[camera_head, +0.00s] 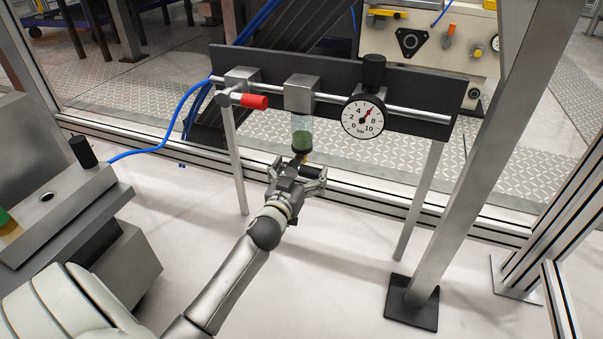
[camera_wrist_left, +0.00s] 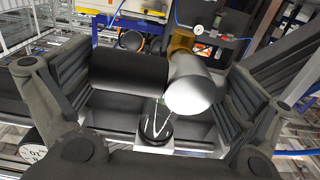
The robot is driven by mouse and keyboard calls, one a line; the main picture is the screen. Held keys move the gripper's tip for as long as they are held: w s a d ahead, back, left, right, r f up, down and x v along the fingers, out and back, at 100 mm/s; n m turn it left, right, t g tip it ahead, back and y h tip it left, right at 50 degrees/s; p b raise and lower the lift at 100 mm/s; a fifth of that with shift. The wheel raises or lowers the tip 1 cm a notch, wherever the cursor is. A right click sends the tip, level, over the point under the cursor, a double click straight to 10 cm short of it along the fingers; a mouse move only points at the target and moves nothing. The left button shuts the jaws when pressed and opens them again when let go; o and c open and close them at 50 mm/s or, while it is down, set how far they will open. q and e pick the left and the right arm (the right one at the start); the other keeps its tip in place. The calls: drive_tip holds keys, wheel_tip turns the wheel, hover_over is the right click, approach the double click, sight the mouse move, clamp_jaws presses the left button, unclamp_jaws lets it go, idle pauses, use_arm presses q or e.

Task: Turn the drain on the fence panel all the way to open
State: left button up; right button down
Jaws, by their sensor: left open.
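The fence panel (camera_head: 420,117) is a dark plate on metal legs. Under its middle block (camera_head: 302,92) hangs a clear bowl (camera_head: 301,125) with green liquid and a dark bottom cap (camera_head: 301,148). A small brass-coloured bit of the drain (camera_head: 304,158) shows just below the cap. My left gripper (camera_head: 297,175) is right under the bowl and hides most of the drain. In the left wrist view its two fingers (camera_wrist_left: 150,110) stand wide apart. A dark cylinder (camera_wrist_left: 128,73) and a bright cylinder (camera_wrist_left: 195,85) show between or beyond them; contact cannot be told. My right gripper is not in view.
A red-handled valve (camera_head: 254,101) is left of the bowl and a pressure gauge (camera_head: 363,117) right of it. A blue hose (camera_head: 150,150) runs left to a grey bench (camera_head: 70,215). A slanted metal post (camera_head: 470,150) stands at right. The floor between is clear.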

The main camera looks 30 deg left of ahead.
use_arm(q)
drive_tip(key=shift+w, duration=0.1)
drive_tip(key=shift+c, duration=0.3)
drive_tip(key=c, duration=1)
drive_tip(key=shift+c, duration=0.2)
drive_tip(key=shift+r, duration=0.1)
